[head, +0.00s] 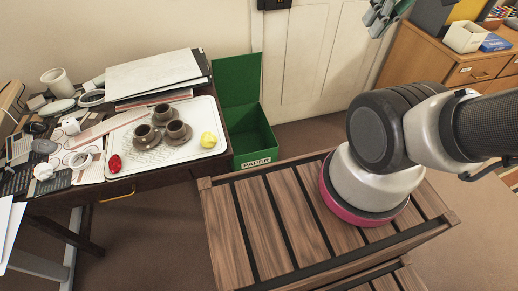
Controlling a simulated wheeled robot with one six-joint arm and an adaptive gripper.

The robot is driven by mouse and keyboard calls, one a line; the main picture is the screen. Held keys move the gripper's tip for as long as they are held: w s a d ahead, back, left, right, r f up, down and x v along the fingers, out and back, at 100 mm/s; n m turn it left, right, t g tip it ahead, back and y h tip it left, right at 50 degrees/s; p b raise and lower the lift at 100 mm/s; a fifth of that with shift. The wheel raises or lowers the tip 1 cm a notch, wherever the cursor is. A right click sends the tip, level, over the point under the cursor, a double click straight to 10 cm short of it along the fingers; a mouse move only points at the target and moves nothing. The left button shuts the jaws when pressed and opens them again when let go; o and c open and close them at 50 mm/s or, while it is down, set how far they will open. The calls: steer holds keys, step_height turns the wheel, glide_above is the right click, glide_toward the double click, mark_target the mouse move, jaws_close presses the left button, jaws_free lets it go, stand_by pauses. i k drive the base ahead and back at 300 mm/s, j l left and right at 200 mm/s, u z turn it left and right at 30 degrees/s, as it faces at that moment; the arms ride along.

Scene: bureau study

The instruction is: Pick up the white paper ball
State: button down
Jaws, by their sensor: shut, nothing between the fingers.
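The white paper ball (43,171) appears to be the small crumpled white lump near the front left of the cluttered desk (122,189). It lies among flat papers and cards, left of the tray. My gripper (376,18) shows only in part at the top edge, right of centre. It is shut and empty, far to the right of the ball and well apart from it.
A white tray (185,155) holds brown cups (147,135), a yellow crumpled ball (208,139) and a red one (115,163). A green bin (252,140) labelled PAPER stands right of the desk. A wooden cabinet (470,70) stands at the far right.

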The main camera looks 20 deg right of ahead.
mark_target(44, 171)
steer(key=u, duration=1.65)
steer(key=i+j+z, duration=0.15)
steer(key=i+j, duration=0.9)
steer(key=i, duration=0.05)
